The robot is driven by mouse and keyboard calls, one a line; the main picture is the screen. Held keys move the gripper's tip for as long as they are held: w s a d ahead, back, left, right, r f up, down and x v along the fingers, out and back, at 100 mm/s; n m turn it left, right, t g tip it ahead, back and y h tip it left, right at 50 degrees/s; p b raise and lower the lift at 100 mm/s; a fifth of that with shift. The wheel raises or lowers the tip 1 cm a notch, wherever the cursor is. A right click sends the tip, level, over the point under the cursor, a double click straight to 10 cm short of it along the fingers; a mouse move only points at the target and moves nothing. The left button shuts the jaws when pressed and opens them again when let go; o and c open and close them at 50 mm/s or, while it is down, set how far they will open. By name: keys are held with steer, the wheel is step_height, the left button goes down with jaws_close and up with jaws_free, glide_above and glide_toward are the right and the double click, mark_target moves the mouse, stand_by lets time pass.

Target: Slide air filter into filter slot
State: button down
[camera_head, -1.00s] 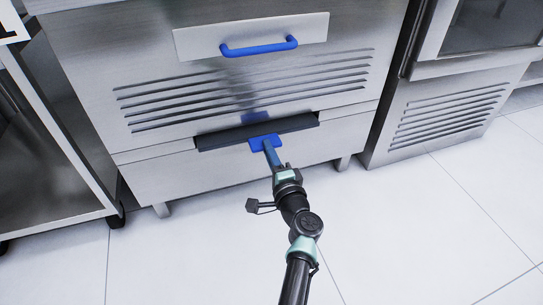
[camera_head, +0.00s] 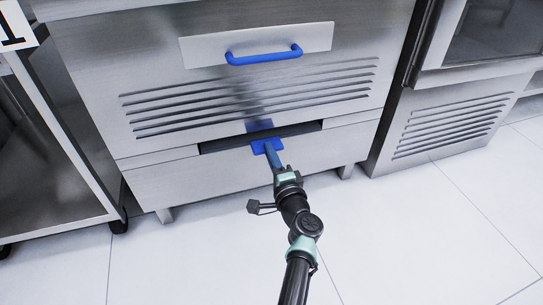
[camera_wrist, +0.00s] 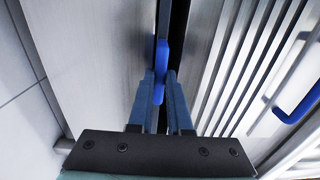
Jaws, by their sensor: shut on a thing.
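The air filter has a blue tab (camera_head: 266,146) at its front, in the middle of the dark filter slot (camera_head: 222,144) low on the steel cabinet. The filter's body is mostly hidden inside the slot; I cannot tell how deep it sits. My gripper (camera_head: 274,158) is shut on the blue tab. In the wrist view the two blue fingers (camera_wrist: 165,92) close on the tab (camera_wrist: 160,72) from both sides, and the dark slot (camera_wrist: 178,30) runs upward beyond it.
Above the slot are vent louvres (camera_head: 250,98) and a blue drawer handle (camera_head: 264,56). A steel cart (camera_head: 60,170) on wheels stands at the left and another vented unit (camera_head: 445,125) at the right. The tiled floor (camera_head: 420,240) in front is clear.

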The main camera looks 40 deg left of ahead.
steer(key=shift+w+a, duration=0.25)
steer(key=shift+a, duration=0.1)
steer(key=c, duration=0.8)
jaws_free()
steer(key=shift+o, duration=0.2)
steer(key=p+v, duration=0.7)
steer(key=v, duration=0.6)
steer(key=shift+r, duration=0.1)
